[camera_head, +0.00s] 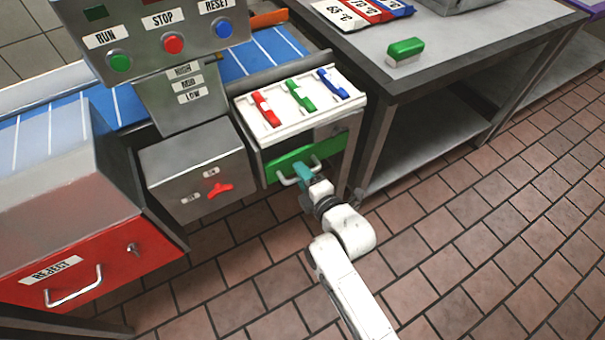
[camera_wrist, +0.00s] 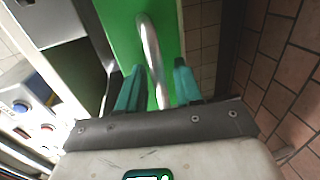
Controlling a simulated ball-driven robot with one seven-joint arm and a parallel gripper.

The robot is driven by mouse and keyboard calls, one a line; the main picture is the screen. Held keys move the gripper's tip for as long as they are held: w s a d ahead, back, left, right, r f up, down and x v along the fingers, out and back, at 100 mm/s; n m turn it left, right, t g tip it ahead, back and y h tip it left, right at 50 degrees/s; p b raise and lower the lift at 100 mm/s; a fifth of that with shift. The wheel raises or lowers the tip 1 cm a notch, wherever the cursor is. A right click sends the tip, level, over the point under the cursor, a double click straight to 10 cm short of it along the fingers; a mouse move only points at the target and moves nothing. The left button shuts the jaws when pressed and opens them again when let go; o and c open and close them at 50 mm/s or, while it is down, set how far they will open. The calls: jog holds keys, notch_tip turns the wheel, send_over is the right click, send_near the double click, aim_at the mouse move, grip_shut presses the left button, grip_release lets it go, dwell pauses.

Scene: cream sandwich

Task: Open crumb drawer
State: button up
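The crumb drawer has a green front (camera_head: 330,147) with a silver bar handle (camera_head: 287,181), below a white panel of coloured levers. My gripper (camera_head: 303,172) is at this handle, reaching in from the front. In the wrist view, the green front (camera_wrist: 118,28) fills the upper middle, and the handle (camera_wrist: 150,50) runs down between my two teal fingertips (camera_wrist: 158,84). The fingers stand apart, one on each side of the bar, with gaps showing. The drawer front looks about flush with its housing; I cannot tell whether it is slightly out.
A grey box with a red knob (camera_head: 217,189) stands left of the drawer. A red reject bin (camera_head: 95,258) is farther left. A metal table (camera_head: 440,65) with a green brush (camera_head: 405,50) stands at right. The tiled floor (camera_head: 470,220) in front is clear.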

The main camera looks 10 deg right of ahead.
jog(key=shift+w, duration=0.1)
jog(key=shift+c, duration=0.2)
grip_shut()
dwell(0.4)
